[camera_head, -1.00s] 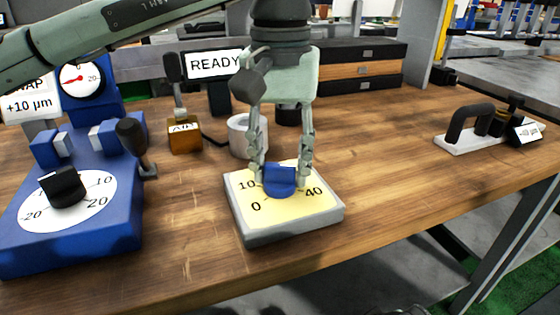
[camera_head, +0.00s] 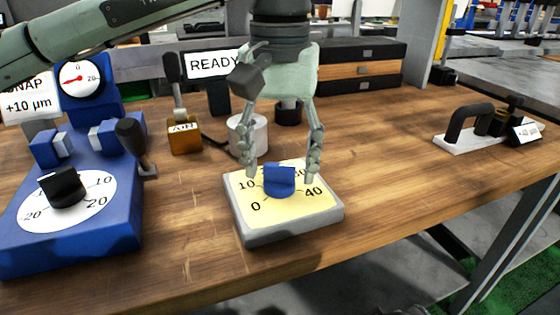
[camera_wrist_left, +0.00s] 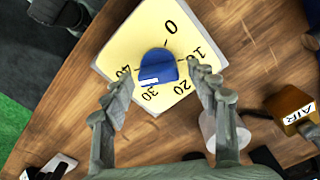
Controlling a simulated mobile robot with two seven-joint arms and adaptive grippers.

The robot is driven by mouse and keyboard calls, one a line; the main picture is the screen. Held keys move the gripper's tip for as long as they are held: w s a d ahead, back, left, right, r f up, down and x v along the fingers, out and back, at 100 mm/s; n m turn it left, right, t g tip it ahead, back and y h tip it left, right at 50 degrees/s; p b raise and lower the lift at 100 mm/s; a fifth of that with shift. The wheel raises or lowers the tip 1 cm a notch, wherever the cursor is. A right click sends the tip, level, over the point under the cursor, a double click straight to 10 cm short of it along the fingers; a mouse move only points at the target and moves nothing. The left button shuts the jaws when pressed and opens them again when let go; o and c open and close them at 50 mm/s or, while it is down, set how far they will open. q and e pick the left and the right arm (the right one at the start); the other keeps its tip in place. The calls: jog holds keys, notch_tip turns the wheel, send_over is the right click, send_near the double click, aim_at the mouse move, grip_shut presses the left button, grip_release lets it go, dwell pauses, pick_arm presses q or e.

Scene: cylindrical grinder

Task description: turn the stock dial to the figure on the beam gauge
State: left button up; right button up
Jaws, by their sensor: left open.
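The stock dial is a yellow-faced plate (camera_head: 285,218) with a grey edge and a blue knob (camera_head: 279,181). In the left wrist view, the white mark on the blue knob (camera_wrist_left: 155,62) points towards 30. My left gripper (camera_head: 281,174) is open, with one finger on each side of the knob and gaps between. It also shows in the left wrist view (camera_wrist_left: 160,68). A round gauge (camera_head: 82,78) with a red needle stands on the blue machine at the left; its needle is too small to read exactly. My right gripper is not in view.
The blue fixture (camera_head: 110,225) with a black knob and lever stands at the left. A brown AIR block (camera_head: 184,138), a light cylinder (camera_head: 262,133) and a READY sign (camera_head: 212,65) are behind the dial. A black-handled tool (camera_head: 470,140) lies right; the wood between is clear.

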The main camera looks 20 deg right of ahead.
aim_at(280, 163)
pick_arm(q)
notch_tip(280, 163, up, 12)
jog(key=shift+f, duration=0.2)
dwell(0.5)
